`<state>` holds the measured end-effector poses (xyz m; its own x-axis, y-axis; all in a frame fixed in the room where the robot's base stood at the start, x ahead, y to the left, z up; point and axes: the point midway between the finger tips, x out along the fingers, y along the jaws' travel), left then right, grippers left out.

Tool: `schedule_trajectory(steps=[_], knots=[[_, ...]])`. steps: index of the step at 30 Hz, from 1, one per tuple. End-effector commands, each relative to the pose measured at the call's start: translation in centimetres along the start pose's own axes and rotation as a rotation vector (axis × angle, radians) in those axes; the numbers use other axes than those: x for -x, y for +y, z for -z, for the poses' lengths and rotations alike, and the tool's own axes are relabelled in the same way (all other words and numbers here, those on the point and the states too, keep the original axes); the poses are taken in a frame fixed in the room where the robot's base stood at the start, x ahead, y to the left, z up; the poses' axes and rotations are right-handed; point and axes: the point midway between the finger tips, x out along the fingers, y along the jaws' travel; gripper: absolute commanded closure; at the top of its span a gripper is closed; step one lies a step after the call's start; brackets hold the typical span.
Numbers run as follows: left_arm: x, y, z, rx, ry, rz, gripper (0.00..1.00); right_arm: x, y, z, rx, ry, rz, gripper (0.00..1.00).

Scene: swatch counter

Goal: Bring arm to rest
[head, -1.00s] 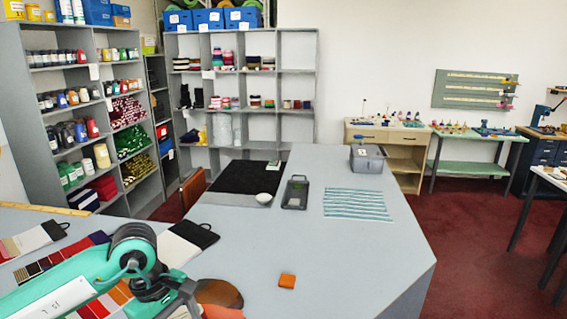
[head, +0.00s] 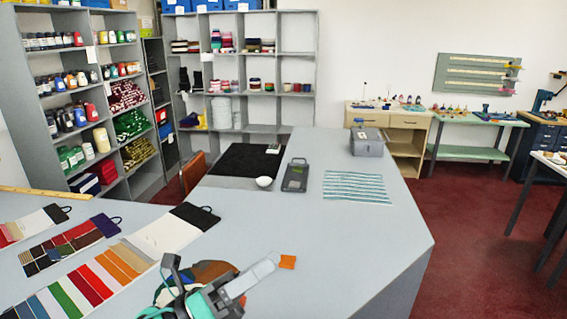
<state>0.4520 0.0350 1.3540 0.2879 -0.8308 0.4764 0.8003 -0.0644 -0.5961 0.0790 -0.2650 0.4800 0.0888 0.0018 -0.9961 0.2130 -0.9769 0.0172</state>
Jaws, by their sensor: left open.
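My left gripper (head: 222,270) is at the bottom of the head view, low over the near part of the grey counter (head: 350,240). Its jaws are open and I see nothing held between them. One pale finger reaches right, and its tip appears close to a small orange swatch (head: 288,262); I cannot tell whether they touch. Brown and dark green fabric pieces (head: 212,271) lie behind the gripper and are partly hidden by it. My right gripper is not in view.
Sample cards with coloured swatches (head: 88,284) lie at the left. A black mat (head: 235,160), white bowl (head: 264,182), dark grey device (head: 295,176), striped cloth (head: 357,187) and grey bin (head: 367,142) sit farther back. The counter's right part is clear.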

Motion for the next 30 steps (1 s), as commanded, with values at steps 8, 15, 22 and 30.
schedule_trajectory(steps=[8, 15, 22, 30], knots=[[7.0, 6.0, -4.4, 0.556, -0.603, -0.265, 0.29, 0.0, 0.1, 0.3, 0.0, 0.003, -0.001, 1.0], [17.6, 12.0, -1.4, 1.014, -1.101, -0.546, 0.29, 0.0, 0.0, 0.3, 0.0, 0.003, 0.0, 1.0], [28.4, 13.6, 7.4, 1.395, -1.561, -0.861, 0.29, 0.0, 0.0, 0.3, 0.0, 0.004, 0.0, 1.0], [35.6, 10.3, 16.8, 1.647, -1.924, -1.174, 0.29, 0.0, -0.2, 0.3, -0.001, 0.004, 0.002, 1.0]])
